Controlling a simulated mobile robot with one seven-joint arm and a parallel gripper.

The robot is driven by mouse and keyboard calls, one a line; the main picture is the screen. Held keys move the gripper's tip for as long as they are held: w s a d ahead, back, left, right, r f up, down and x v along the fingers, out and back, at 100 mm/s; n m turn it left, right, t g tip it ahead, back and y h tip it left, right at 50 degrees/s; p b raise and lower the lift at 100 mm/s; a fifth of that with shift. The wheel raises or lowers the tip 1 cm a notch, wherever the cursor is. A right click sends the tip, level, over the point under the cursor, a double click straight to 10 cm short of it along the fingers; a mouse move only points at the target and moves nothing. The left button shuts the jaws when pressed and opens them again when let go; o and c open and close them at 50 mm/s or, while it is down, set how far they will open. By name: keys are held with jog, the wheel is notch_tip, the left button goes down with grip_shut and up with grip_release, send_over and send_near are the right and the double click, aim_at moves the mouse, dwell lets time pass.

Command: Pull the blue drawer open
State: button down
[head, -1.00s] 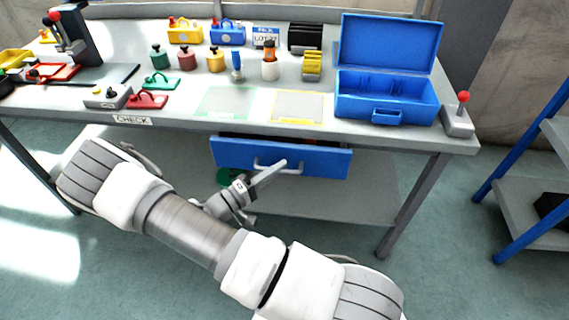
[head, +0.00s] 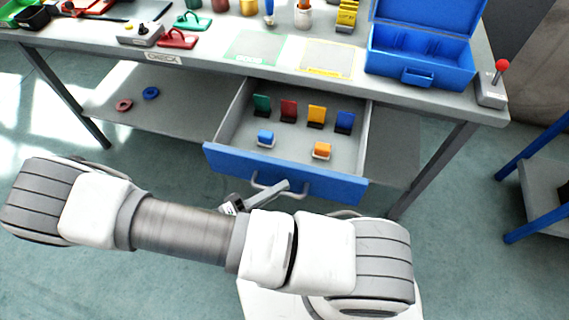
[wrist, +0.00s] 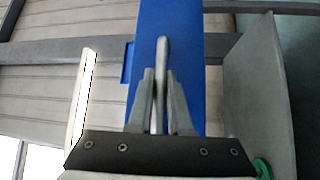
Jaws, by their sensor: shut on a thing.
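The blue drawer (head: 285,176) under the bench stands well open in the head view, its grey inside (head: 290,150) showing. Its light grey bar handle (head: 264,190) is on the front. My gripper (head: 285,190) is at this handle, partly hidden by my arm in the head view. In the wrist view the two fingers of my gripper (wrist: 161,105) are shut on the handle (wrist: 161,65), with the blue drawer front (wrist: 187,20) behind it.
The drawer holds several coloured upright pieces (head: 289,110), a blue block (head: 265,138) and an orange block (head: 321,150). An open blue box (head: 420,70) stands on the bench above. Two rings (head: 151,93) lie on the lower shelf. A blue-framed rack (head: 535,220) stands at right.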

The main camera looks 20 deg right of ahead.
jog(key=shift+s+a, duration=0.55)
jog(key=shift+s, duration=0.3)
jog(key=shift+s+a, duration=0.55)
jog(key=shift+s, duration=0.25)
jog(key=c, duration=0.8)
grip_release()
jog(key=shift+c, duration=0.2)
jog(key=shift+a, duration=0.1)
jog(key=v, duration=1.7)
jog(key=shift+p, duration=0.35)
jog(key=shift+s+a, duration=0.1)
jog(key=shift+a, duration=0.1)
